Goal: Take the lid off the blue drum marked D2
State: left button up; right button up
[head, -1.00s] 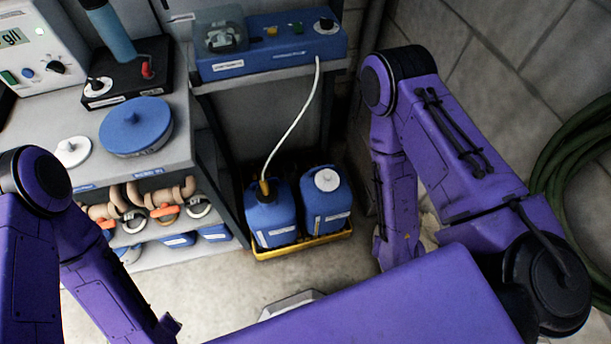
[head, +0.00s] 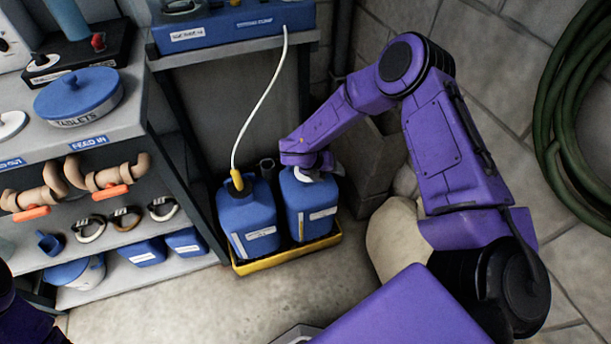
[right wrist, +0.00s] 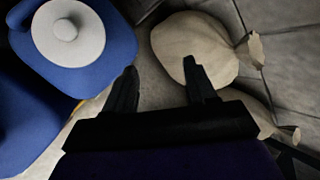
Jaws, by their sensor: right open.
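Two blue drums stand side by side in a yellow tray (head: 287,257); their label text is too small to read. The right blue drum (head: 311,204) has a round white lid, mostly hidden by my gripper in the head view. The lid (right wrist: 68,30) shows whole in the right wrist view, seated on the drum (right wrist: 112,52). The left blue drum (head: 248,214) has a yellow fitting with a white hose. My right gripper (head: 320,165) is over the right drum's top; in the wrist view its open, empty fingers (right wrist: 160,84) are to the right of the lid. My left gripper is out of view.
A white hose (head: 256,100) runs up from the left drum to the blue pump unit (head: 235,25). A pale sack (head: 396,235) lies right of the drums. A shelf (head: 130,225) with pipes and containers stands left. A coiled green hose (head: 560,110) hangs at right.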

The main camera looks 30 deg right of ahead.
jog(key=w+r+m+y+b, duration=0.3)
jog(key=w+m+y+b, duration=0.55)
jog(key=m, duration=0.85)
jog(key=shift+h, duration=0.75)
jog(key=w+f, duration=0.1)
jog(key=f, duration=0.2)
jog(key=w+f+p, duration=0.1)
jog(key=f, duration=0.2)
jog(key=f+p, duration=0.1)
jog(key=f, duration=0.3)
jog(key=shift+w+a, duration=0.1)
jog(key=shift+w, duration=0.3)
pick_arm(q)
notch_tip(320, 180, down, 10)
pick_arm(e)
grip_shut()
